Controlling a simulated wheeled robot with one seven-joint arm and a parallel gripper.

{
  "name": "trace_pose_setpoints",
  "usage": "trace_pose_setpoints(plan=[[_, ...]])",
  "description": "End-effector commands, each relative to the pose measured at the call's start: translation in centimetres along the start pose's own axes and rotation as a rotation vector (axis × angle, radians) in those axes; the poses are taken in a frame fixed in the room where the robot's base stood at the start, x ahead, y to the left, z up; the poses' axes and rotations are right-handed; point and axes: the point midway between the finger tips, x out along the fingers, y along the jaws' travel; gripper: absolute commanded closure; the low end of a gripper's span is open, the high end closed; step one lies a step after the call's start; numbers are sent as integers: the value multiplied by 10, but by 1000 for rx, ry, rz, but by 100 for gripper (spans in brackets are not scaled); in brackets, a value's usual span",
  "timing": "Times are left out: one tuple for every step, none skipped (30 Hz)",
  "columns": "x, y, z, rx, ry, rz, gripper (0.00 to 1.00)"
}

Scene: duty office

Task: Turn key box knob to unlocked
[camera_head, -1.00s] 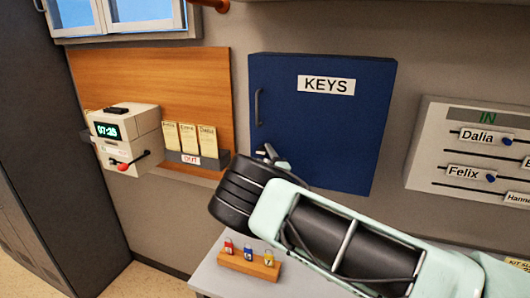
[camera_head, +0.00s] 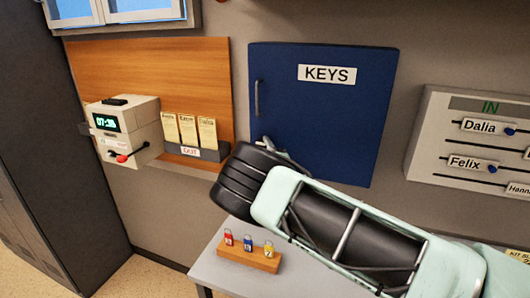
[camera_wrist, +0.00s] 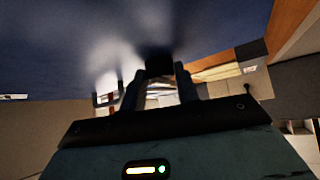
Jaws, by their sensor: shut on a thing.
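The blue key box (camera_head: 325,120) hangs on the wall with a white KEYS label and a dark vertical handle (camera_head: 257,98) at its left edge. My gripper (camera_head: 267,143) is at the lower left part of the box door, and my wrist hides most of it. In the wrist view, my gripper's two fingers (camera_wrist: 158,85) are shut on a small dark knob (camera_wrist: 159,64) against the blue door. The knob is hidden in the head view. Its turned position cannot be read.
A time clock (camera_head: 124,130) and card rack (camera_head: 190,150) are on the wall at left. An in/out board (camera_head: 470,150) is at right. My arm crosses the lower right.

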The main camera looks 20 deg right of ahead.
Motion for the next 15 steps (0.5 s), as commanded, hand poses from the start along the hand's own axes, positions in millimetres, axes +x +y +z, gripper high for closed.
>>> trace_pose_setpoints(plan=[[-2, -7, 3, 15, -1, 15, 92], [-3, -8, 3, 25, 0, 24, 92], [-3, -9, 3, 38, 0, 39, 92], [-3, -10, 3, 49, 0, 50, 92], [-3, -10, 3, 60, 0, 61, 92], [-3, -11, 4, 77, 0, 79, 92], [-4, -12, 4, 91, 0, 92, 92], [-4, -13, 4, 105, 0, 106, 92], [-4, -14, 4, 125, 0, 126, 92], [-4, -14, 4, 139, 1, 140, 92], [-4, -14, 4, 154, 1, 155, 92], [-4, -15, 4, 172, 1, 174, 92], [-4, -15, 4, 187, 1, 189, 92], [-4, -16, 4, 202, 0, 203, 92], [-4, -16, 4, 221, 0, 222, 92]])
